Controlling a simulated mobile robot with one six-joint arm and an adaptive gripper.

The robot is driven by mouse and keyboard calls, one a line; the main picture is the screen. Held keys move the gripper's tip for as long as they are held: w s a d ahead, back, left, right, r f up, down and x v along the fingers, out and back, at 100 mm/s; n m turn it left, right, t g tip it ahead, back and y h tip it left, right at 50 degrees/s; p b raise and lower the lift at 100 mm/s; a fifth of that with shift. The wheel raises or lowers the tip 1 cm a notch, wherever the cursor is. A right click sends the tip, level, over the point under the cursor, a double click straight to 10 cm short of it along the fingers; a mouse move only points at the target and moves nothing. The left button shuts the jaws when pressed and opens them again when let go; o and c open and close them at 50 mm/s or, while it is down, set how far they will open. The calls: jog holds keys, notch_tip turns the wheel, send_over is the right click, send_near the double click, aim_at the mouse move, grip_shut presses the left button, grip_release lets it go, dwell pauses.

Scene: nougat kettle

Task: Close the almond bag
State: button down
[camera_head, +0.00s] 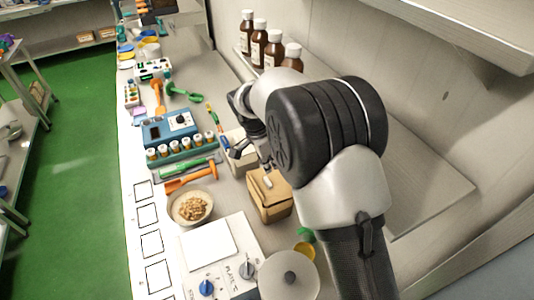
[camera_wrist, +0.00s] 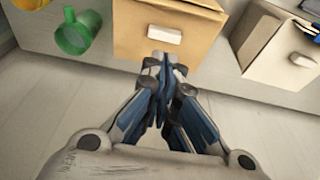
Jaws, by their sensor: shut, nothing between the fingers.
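A brown box-shaped bag (camera_head: 272,206), which I take to be the almond bag, stands on the worktop beside the bowl. No label is readable. A small white tab sits on it, and its brown front with the tab also shows at the top of the wrist view (camera_wrist: 168,40). My gripper (camera_wrist: 163,66) is shut and empty, with its fingertips just below the tab in the wrist picture. Whether they touch the bag I cannot tell. In the head view my gripper (camera_head: 264,162) is above and beside the bag, partly hidden by my arm. The bag's top is only partly visible.
A paler box (camera_head: 241,158) with a similar tab (camera_wrist: 297,58) stands close to the bag. A bowl of nuts (camera_head: 192,207) is to its left. A green cup (camera_wrist: 76,33) lies near it. Brown bottles (camera_head: 258,45) stand behind; a hotplate (camera_head: 208,243) is in front.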

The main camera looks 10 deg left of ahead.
aim_at(268, 182)
jog(key=shift+s+a+f, duration=0.1)
jog(key=shift+a+f, duration=0.05)
jog(key=shift+f, duration=2.05)
jog(key=b, duration=0.1)
jog(key=f+b, duration=0.2)
jog(key=shift+s+a, duration=0.25)
jog(key=shift+a, duration=0.1)
jog(key=shift+s+r, duration=0.1)
jog(key=shift+r, duration=0.1)
jog(key=shift+r+p, duration=0.4)
jog(key=shift+r, duration=0.3)
jog(key=v, duration=1.2)
jog(key=shift+f, duration=0.15)
